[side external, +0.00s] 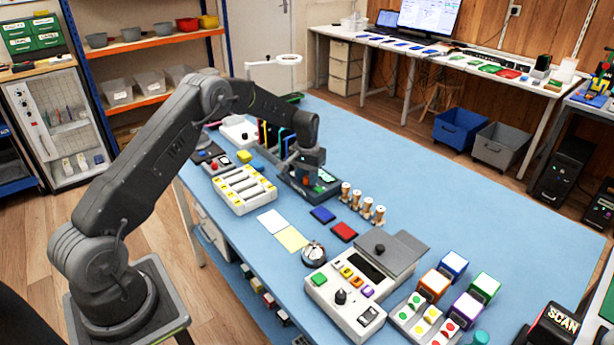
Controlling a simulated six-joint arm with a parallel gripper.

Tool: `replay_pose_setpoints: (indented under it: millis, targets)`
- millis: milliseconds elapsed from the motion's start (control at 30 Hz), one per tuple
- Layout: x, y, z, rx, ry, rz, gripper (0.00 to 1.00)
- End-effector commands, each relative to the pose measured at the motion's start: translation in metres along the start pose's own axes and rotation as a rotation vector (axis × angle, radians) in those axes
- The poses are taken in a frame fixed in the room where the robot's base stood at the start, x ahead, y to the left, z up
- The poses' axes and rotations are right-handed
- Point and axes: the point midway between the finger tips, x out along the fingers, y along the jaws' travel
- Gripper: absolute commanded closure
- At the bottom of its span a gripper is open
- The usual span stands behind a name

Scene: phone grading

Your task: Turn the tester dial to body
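The tester (322,289) looks to be the pale box on the blue table, right of centre in the side external view. A black dial (341,296) stands up on its near part. Its pointer setting is too small to read. Several coloured buttons and a dark slot (366,265) are on its top. My gripper (311,188) is up and left of the tester, low over a dark tray (289,181) with a green board-like item in it. It is well apart from the dial. Its fingers are too small and hidden to tell whether they are open.
A silver bell (313,253), a red pad (343,231) and a blue pad (322,214) lie between my gripper and the tester. Several wooden pegs (362,206) stand behind the pads.

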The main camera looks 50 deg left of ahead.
Motion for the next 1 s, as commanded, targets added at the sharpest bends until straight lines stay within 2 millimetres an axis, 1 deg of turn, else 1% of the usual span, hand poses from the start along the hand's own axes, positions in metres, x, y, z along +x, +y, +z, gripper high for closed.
replay_pose_setpoints:
  millis: [100, 400, 467, 767, 1000]
  targets:
    - [-0.0001, 0.0000, 0.0001, 0.000, 0.000, 0.000, 0.66]
    - [-0.0005, 0.0001, 0.0000, 0.000, 0.000, 0.000, 0.94]
    - [-0.0005, 0.0001, 0.0000, 0.000, 0.000, 0.000, 0.99]
    - [-0.0007, 0.0002, -0.0001, -0.046, 0.000, 0.000, 0.99]
    - [-0.0007, 0.0001, -0.0004, -0.192, 0.000, 0.000, 0.99]
